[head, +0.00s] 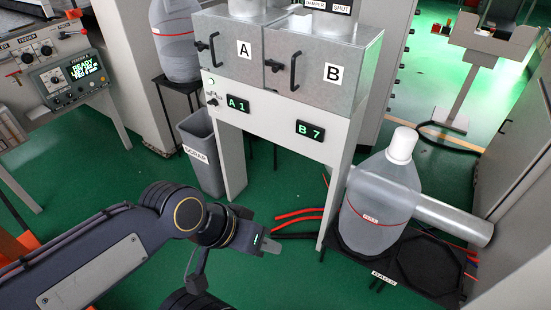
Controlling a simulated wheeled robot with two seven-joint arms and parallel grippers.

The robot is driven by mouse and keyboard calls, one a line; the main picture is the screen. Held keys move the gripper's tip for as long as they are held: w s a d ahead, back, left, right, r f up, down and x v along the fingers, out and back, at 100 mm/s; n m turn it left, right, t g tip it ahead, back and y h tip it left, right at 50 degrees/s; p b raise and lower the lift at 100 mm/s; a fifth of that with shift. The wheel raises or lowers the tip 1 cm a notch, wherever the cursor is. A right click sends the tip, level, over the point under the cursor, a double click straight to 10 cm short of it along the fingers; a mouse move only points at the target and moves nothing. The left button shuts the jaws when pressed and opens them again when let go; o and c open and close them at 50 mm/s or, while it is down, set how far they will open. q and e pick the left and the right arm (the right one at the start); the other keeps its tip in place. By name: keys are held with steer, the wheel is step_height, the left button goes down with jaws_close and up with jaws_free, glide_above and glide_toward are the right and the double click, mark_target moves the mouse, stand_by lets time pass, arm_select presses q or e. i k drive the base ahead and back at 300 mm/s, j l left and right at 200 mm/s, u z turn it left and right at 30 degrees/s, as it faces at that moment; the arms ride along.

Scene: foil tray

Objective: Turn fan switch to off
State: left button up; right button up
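My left arm comes in from the left, and its gripper (272,246) hangs over the green floor, in front of the grey machine stand. It touches no switch. Its fingers are too small and too close in line to tell whether they are open. A control panel (65,70) with knobs, a red-tipped lever and a lit green screen is at the upper left. A small black knob (212,101) sits on the machine's front, left of the A1 display. No label reading fan is legible, so I cannot tell which control is the fan switch. My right gripper is not in view.
The machine has metal doors A (235,60) and B (310,75) with black handles. A grey bin (202,150) stands at its left leg. A large clear jug (375,215) stands at the right beside a pipe (455,218). Red hoses (300,213) lie on the floor.

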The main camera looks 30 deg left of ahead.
mark_target(214, 102)
steer(key=u, duration=1.6)
steer(key=i+j+u, duration=0.2)
steer(key=i, duration=0.55)
steer(key=i+l+u, duration=0.25)
steer(key=i, duration=0.5)
steer(key=i+l+u, duration=0.2)
steer(key=i, duration=0.6)
steer(key=j, duration=0.1)
